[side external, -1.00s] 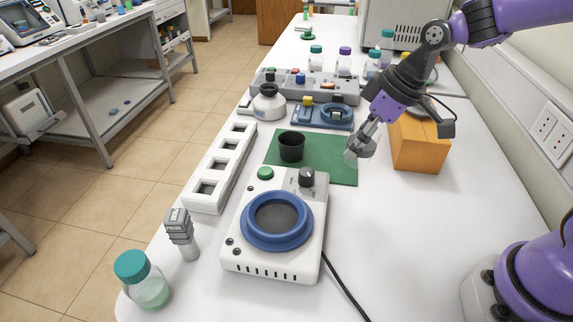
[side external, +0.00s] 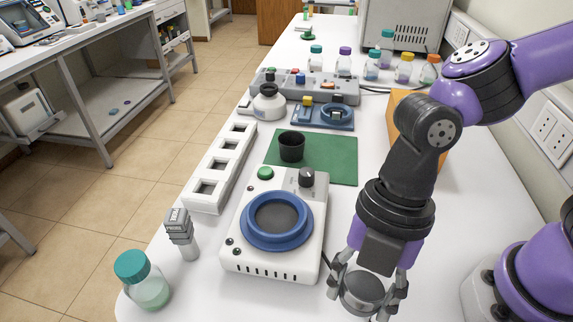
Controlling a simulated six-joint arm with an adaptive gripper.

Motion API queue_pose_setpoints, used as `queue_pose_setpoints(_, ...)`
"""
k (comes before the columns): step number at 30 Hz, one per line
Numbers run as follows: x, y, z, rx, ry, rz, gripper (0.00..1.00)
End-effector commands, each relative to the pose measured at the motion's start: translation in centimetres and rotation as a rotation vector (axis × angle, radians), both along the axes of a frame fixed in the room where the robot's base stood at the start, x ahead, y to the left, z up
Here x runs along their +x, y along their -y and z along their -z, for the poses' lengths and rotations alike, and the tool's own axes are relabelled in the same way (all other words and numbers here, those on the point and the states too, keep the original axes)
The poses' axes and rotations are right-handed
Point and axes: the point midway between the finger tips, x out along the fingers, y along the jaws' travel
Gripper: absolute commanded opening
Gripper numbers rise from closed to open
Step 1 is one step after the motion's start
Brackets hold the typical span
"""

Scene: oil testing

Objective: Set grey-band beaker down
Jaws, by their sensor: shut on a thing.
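My gripper (side external: 364,298) is at the front right of the white table, right of the hotplate-like device with a blue ring. Its fingers are shut around the grey-band beaker (side external: 363,291), a short round vessel with a grey band and a dull grey top. The beaker looks roughly upright. My gripper's body and fingers hide part of it, and I cannot tell whether its base touches the table.
The white device with the blue ring (side external: 276,222) stands left of my gripper. A black cup (side external: 291,147) stands on the green mat (side external: 335,166) behind it. An orange box (side external: 398,110) is partly hidden behind my arm.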

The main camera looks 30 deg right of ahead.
Motion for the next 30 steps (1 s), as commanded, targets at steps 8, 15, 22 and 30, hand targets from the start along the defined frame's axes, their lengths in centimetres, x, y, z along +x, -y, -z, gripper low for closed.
queue_pose_setpoints(8,-0.1,0.1,4.1,-0.005,-0.003,0.001,0.17)
queue_pose_setpoints(15,0.0,0.1,6.2,-0.001,0.001,0.001,0.17)
queue_pose_setpoints(22,0.0,0.0,6.3,-0.001,0.001,0.002,0.17)
queue_pose_setpoints(30,0.1,0.0,6.4,0.0,0.001,0.003,0.86)
